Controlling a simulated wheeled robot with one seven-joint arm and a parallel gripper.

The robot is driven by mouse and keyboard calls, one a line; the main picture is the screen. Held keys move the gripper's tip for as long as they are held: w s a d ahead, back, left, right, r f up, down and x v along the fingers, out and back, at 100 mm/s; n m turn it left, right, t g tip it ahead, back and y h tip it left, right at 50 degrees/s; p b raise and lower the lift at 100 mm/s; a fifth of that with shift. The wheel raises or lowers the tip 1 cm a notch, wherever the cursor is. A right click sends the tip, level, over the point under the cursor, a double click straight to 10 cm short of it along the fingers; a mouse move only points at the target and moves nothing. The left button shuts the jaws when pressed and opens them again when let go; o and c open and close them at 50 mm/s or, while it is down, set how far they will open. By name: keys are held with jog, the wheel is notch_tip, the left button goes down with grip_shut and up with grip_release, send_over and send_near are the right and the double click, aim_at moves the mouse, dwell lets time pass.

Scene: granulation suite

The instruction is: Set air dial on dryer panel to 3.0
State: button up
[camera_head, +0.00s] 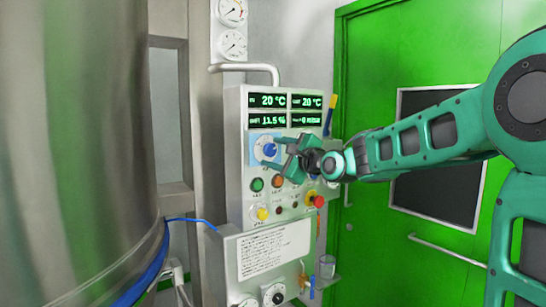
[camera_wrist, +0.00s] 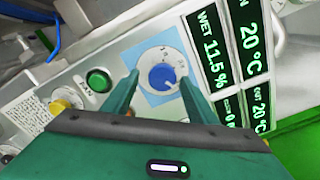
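The dryer panel (camera_head: 238,180) is a pale upright box with green readouts, buttons and knobs. The blue dial (camera_head: 268,150) sits on a light blue plate at the panel's upper left, below the readouts. In the wrist view the blue dial (camera_wrist: 162,77) has a white ring with markings too small to read. My gripper (camera_head: 281,151) is at the panel, just in front of the dial. In the wrist view its two fingers (camera_wrist: 158,88) stand apart, one on each side of the dial, with a gap to the blue knob. Whether the fingertips touch the plate cannot be told.
A green button (camera_head: 257,184), an orange button (camera_head: 277,182), a yellow knob (camera_head: 262,214) and a red stop button (camera_head: 318,201) are close below. Digital readouts (camera_head: 285,110) are above. A large steel vessel (camera_head: 75,150) stands at left; a green door (camera_head: 375,60) is at right.

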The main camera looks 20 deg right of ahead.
jog(key=shift+r, duration=0.1)
jog(key=shift+s+d, duration=0.1)
jog(key=shift+s, duration=0.25)
jog(key=v, duration=1)
